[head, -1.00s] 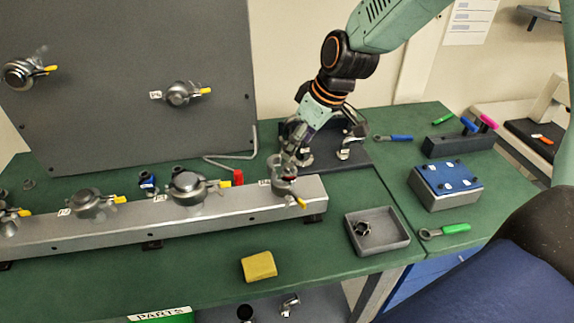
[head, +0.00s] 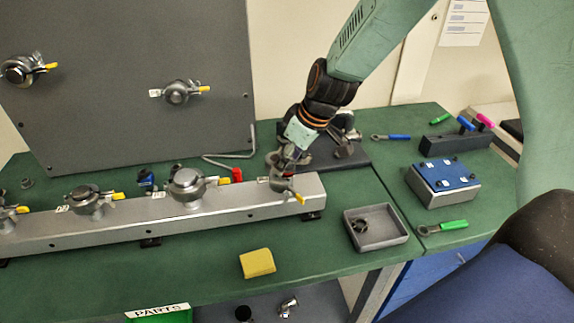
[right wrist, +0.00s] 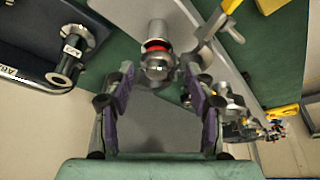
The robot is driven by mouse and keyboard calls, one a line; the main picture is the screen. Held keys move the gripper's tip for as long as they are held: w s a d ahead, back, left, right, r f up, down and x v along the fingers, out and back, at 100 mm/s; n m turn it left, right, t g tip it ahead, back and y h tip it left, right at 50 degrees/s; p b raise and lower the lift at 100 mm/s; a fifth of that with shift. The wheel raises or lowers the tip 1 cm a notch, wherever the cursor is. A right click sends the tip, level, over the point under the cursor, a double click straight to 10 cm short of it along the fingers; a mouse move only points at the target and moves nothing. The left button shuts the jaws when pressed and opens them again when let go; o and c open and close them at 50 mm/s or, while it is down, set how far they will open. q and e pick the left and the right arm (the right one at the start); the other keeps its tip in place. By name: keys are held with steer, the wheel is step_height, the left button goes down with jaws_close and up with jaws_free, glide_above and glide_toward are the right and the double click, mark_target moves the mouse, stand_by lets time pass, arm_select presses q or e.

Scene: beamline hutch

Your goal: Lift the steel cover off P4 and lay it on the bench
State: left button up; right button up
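A row of steel clamped ports stands on the long grey rail (head: 230,208). My right gripper (head: 281,163) is at the port on the rail's right end, which has a yellow clamp handle (head: 298,197). The label beside that port is too small to read. In the right wrist view the gripper (right wrist: 157,72) has its two fingers apart, on either side of a rounded steel part (right wrist: 157,60) with a red band. A small gap shows on each side of it. In the head view my gripper partly hides this port. My left gripper is not in view.
The green bench (head: 200,262) has free room in front of the rail, around a yellow sponge (head: 257,263). A grey tray (head: 397,213) holds a dark ring. A blue-topped box (head: 444,178) and a green-handled tool (head: 445,227) lie right. A grey panel (head: 130,80) stands behind.

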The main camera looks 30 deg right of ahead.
steer(key=shift+w+d+f, duration=0.2)
steer(key=shift+w, duration=0.15)
steer(key=c, duration=0.6)
steer(key=shift+s+a+r, duration=0.1)
steer(key=shift+s+r, duration=0.05)
steer(key=shift+s, duration=0.05)
steer(key=c, duration=0.4)
